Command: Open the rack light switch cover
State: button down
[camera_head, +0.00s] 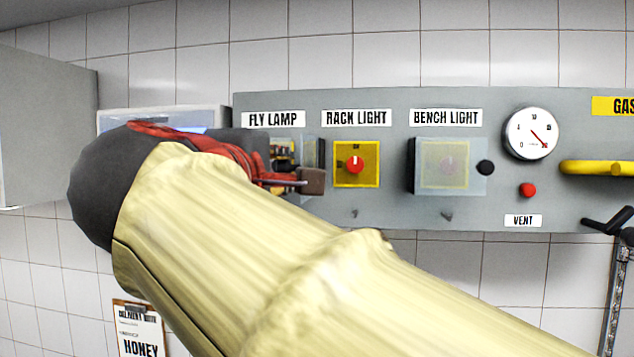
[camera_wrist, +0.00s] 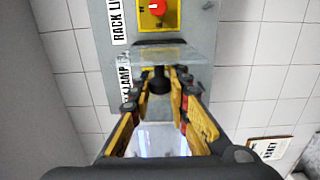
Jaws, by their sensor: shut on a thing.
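The rack light switch (camera_head: 356,164) is a yellow plate with a red knob, under the RACK LIGHT label, and nothing covers it. It also shows at the top of the wrist view (camera_wrist: 157,8). Its clear cover (camera_wrist: 172,53) is swung out to the left side of the switch. In the head view I see the cover nearly edge-on (camera_head: 321,155). My gripper (camera_wrist: 160,82) is shut on the cover's black knob (camera_wrist: 158,76). In the head view my gripper (camera_head: 300,180) is in front of the fly lamp area, with my arm partly hiding it.
The bench light switch to the right has its clear cover (camera_head: 448,166) shut, with a black knob (camera_head: 486,168). A gauge (camera_head: 532,133), a red vent button (camera_head: 527,190) and a yellow gas handle (camera_head: 595,167) are further right. A grey box (camera_head: 45,125) stands at the left.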

jog(key=shift+d+f, duration=0.15)
jog(key=shift+d, duration=0.15)
jog(key=c, duration=1.7)
grip_release()
jog(key=shift+s, duration=0.1)
